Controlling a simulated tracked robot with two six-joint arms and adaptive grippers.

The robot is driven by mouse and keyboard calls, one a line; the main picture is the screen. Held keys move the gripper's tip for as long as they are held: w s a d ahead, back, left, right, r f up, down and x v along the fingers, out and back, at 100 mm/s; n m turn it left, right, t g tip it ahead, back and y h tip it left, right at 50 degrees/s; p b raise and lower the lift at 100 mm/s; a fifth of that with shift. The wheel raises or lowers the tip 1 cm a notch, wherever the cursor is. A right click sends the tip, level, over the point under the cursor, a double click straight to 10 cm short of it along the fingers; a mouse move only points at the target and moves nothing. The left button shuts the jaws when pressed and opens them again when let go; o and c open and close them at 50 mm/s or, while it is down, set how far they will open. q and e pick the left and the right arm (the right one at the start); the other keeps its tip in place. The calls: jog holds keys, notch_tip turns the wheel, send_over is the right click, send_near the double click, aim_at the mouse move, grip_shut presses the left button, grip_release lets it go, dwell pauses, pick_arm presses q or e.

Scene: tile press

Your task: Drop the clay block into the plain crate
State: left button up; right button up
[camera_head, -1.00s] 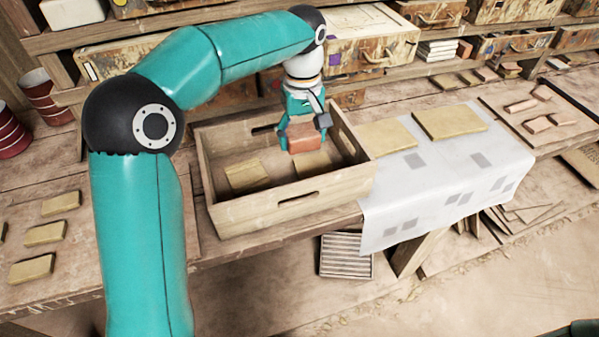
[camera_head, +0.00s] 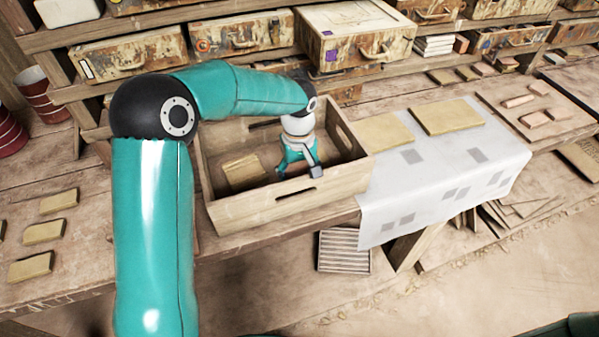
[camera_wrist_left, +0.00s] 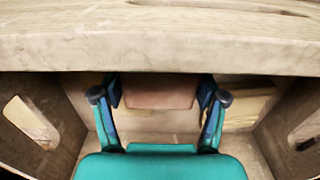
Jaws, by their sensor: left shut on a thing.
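The plain wooden crate (camera_head: 262,211) stands on the bench with its top open. My left gripper (camera_head: 298,172) reaches down inside the crate's right half. In the left wrist view, my left gripper (camera_wrist_left: 158,95) is shut on the reddish-brown clay block (camera_wrist_left: 158,92), which sits between its two fingers. The crate's wall (camera_wrist_left: 150,52) crosses the top of that view. I cannot tell whether the block touches the crate floor. My right gripper is not in view.
A yellowish slab (camera_head: 243,170) lies in the crate's left part. A pale cloth (camera_head: 400,205) with two yellowish slabs is right of the crate. Several slabs (camera_head: 60,202) lie at the left. Shelves with painted drawers (camera_head: 355,40) stand behind.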

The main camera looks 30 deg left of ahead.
aim_at(298, 171)
pick_arm(q)
jog(key=shift+f+b, duration=0.3)
jog(key=o, duration=1.5)
jog(key=shift+r, duration=0.1)
jog(key=shift+r+p, duration=0.45)
jog(key=shift+p, duration=0.05)
jog(key=shift+r, duration=0.4)
notch_tip(298, 171, up, 11)
jog(key=shift+f+b, duration=0.1)
jog(key=shift+b, duration=0.25)
